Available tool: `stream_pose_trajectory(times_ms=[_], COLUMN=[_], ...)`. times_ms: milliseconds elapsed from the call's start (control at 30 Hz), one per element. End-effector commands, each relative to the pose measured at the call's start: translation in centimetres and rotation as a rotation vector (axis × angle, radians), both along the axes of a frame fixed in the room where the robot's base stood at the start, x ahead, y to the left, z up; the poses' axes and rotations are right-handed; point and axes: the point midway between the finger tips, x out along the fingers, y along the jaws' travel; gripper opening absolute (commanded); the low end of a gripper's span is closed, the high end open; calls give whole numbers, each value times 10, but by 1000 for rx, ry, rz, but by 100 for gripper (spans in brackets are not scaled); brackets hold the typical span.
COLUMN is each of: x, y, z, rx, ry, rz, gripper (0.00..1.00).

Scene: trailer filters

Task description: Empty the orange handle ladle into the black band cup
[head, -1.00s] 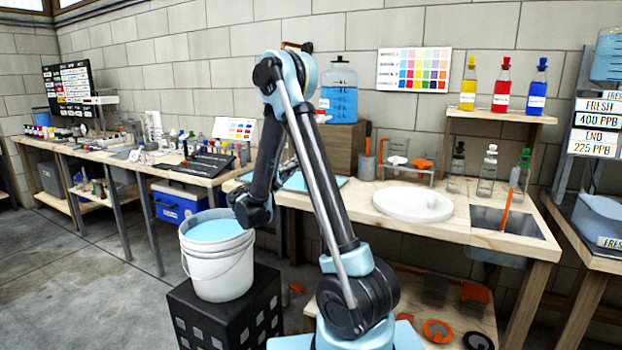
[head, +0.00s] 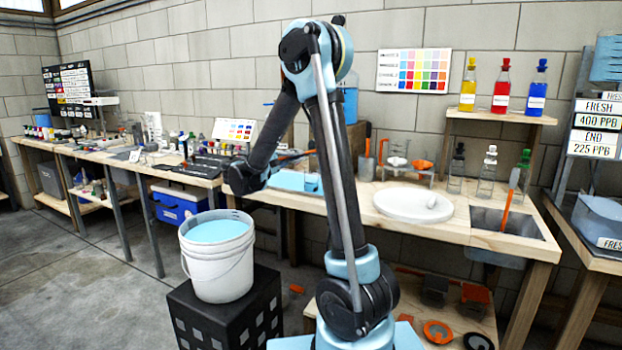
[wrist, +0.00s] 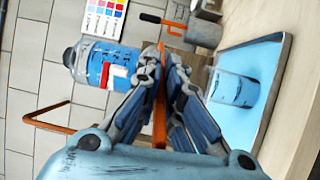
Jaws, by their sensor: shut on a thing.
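My gripper (wrist: 160,75) is shut on the orange handle of the ladle (wrist: 159,120). In the head view a thin orange length, apparently this handle (head: 295,154), shows beside my arm. The ladle's bowl is not clearly seen, so I cannot tell what it holds. A clear cup with blue showing in it (wrist: 234,88) stands on the blue tray, right of the gripper in the turned wrist view; it seems to be the small cup (head: 312,182) in the head view. Its black band cannot be made out clearly.
The blue tray (wrist: 262,52) lies on the wooden bench. A jug of blue liquid (wrist: 100,66) with a red and white tap stands close by. A grey holder (wrist: 206,30) and an orange-handled tool (wrist: 165,22) are near. A white bucket (head: 217,262) stands in front of the bench.

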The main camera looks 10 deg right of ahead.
Motion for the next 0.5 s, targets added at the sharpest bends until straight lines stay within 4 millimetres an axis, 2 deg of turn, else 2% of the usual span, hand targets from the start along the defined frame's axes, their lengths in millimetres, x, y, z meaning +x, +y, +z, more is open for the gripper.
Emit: stream_pose_trajectory(times_ms=[500], x=[4], y=[-8], z=[24], rx=[183], ry=[99], rz=[0], gripper=[0])
